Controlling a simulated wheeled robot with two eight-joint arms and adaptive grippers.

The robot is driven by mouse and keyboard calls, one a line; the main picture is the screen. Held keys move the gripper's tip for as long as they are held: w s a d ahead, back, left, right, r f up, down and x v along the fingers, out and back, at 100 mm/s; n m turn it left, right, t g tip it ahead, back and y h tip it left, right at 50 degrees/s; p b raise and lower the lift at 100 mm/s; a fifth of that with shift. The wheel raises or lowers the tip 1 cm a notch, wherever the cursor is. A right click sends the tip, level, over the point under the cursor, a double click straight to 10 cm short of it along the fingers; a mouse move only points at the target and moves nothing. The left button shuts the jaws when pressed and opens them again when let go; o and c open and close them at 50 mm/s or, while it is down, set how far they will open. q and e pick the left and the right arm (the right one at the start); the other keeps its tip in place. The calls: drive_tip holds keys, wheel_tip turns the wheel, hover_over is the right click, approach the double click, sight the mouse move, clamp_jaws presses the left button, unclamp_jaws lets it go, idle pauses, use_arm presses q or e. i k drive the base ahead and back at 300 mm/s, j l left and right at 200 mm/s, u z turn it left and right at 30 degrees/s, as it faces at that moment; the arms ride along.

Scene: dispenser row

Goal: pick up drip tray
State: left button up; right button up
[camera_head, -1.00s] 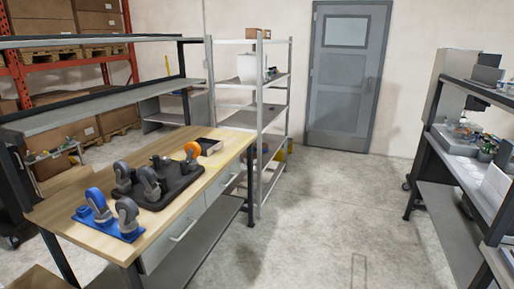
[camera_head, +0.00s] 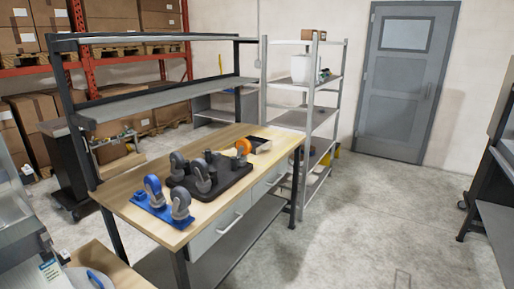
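No thing in view is clearly a drip tray. On the wooden workbench (camera_head: 128,187) lies a black tray (camera_head: 223,183) with several casters and dark parts on it. A small dark open tray (camera_head: 258,145) lies behind it, near the bench's back right corner. I cannot tell whether either is the drip tray. Neither of my grippers is in view.
A blue plate with casters (camera_head: 157,212) lies at the bench's front left. A metal shelf rack (camera_head: 303,165) stands behind the bench, a grey door (camera_head: 405,85) at the back. Open floor (camera_head: 350,225) lies right of the bench. Dark shelving (camera_head: 498,215) stands far right.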

sight(259, 145)
drive_tip(key=i+l+z, duration=0.25)
drive_tip(key=i+l, duration=0.15)
drive_tip(key=i, duration=0.35)
drive_tip(key=i+l+z, duration=0.3)
drive_tip(key=i, duration=0.5)
drive_tip(key=i+z, duration=0.25)
drive_tip(key=i, duration=0.55)
drive_tip(key=i+u, duration=0.4)
drive_tip(key=i+l+u, duration=0.5)
drive_tip(key=i+u, duration=0.25)
drive_tip(key=i+l+u, duration=0.15)
drive_tip(key=u, duration=0.3)
drive_tip(key=i+l+u, duration=0.1)
drive_tip(key=u, duration=0.3)
drive_tip(key=i+l+u, duration=0.1)
drive_tip(key=l+u, duration=0.2)
drive_tip(key=u, duration=0.15)
drive_tip(key=l+u, duration=0.2)
drive_tip(key=u, duration=0.2)
drive_tip(key=i+l+u, duration=0.1)
drive_tip(key=l+u, duration=0.2)
drive_tip(key=u, duration=0.15)
